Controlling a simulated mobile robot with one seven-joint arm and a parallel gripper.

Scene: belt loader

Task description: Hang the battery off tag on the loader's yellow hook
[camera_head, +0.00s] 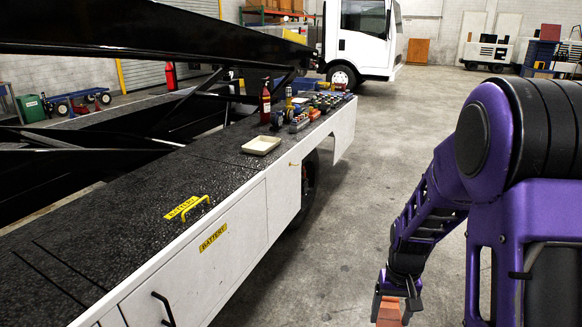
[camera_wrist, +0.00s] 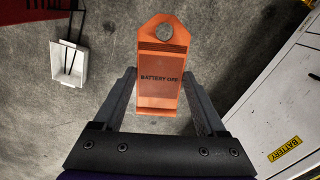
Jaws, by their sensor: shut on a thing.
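The orange battery off tag (camera_wrist: 161,92) fills the middle of the wrist view, with a round hole at its top end and its lettering facing the camera. My gripper (camera_wrist: 159,76) is shut on it, one finger on each side. In the head view my gripper (camera_head: 396,290) hangs over the floor at the lower right, and only part of the orange tag (camera_head: 389,312) shows below it.
The loader's white side (camera_head: 235,245) bears a yellow battery label (camera_head: 213,238). Open concrete floor lies between loader and arm.

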